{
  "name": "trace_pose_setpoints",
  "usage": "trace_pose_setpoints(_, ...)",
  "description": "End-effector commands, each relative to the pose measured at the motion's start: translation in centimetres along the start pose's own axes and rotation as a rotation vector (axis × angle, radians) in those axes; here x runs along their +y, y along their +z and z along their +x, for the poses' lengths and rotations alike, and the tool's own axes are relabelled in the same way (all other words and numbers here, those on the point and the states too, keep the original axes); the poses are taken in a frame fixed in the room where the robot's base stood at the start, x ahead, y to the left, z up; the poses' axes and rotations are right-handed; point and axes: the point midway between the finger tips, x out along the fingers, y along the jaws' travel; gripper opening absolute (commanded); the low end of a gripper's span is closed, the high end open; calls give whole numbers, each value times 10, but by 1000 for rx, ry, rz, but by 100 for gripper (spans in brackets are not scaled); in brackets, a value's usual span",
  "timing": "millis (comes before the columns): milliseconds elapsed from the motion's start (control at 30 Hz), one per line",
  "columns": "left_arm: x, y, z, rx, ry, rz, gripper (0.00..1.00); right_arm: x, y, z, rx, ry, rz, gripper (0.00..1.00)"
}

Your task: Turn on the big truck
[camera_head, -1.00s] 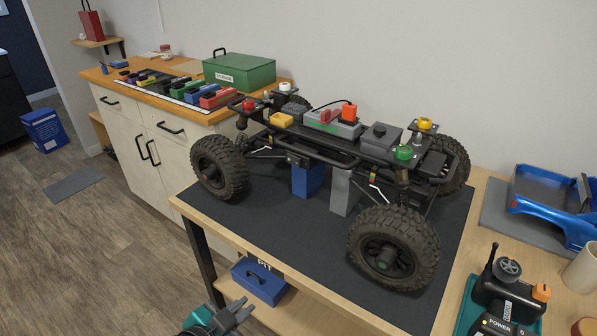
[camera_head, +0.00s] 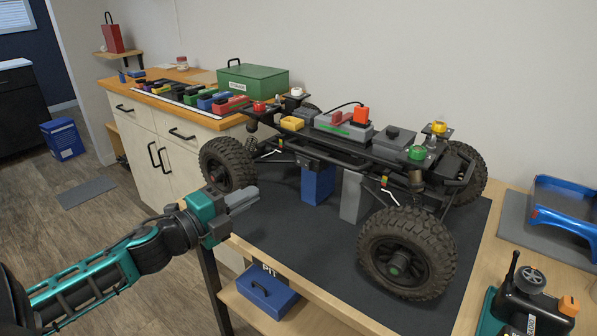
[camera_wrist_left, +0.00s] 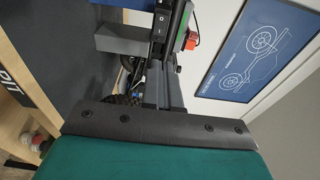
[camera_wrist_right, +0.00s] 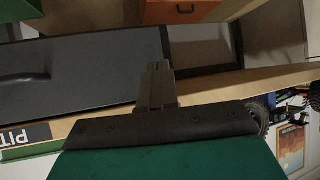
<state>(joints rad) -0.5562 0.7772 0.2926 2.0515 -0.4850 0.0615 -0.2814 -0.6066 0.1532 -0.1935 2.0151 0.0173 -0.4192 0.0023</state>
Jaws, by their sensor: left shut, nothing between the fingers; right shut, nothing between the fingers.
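The big truck (camera_head: 408,252) is a bare crawler chassis with large black tyres, propped on a blue block (camera_head: 318,184) and a grey block (camera_head: 353,197) on a dark mat. My left gripper (camera_head: 243,198) is shut and empty, in front of the truck near its left front wheel, apart from it. In the left wrist view, a black rocker switch marked O and I (camera_wrist_left: 159,30) shows beyond the fingers, near a red connector (camera_wrist_left: 192,40). My right gripper (camera_wrist_right: 157,88) is shut and empty in the right wrist view; it is outside the head view.
A green box (camera_head: 253,82) and a row of coloured packs stand on the back cabinet. A blue toolbox (camera_head: 267,295) sits on the lower shelf.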

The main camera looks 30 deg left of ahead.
Motion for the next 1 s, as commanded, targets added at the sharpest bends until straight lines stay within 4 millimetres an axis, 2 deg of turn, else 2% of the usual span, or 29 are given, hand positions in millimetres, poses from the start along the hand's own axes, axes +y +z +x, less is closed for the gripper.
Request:
trace_pose_setpoints(167, 0, 0, 10, 2, -2, -1, 0, 0, 1, 1, 2, 0, 0, 0)
trace_pose_setpoints(1000, -1, 1, 113, -2, -2, -3, 0, -5, -4, 4, 13, -6, 12, 0)
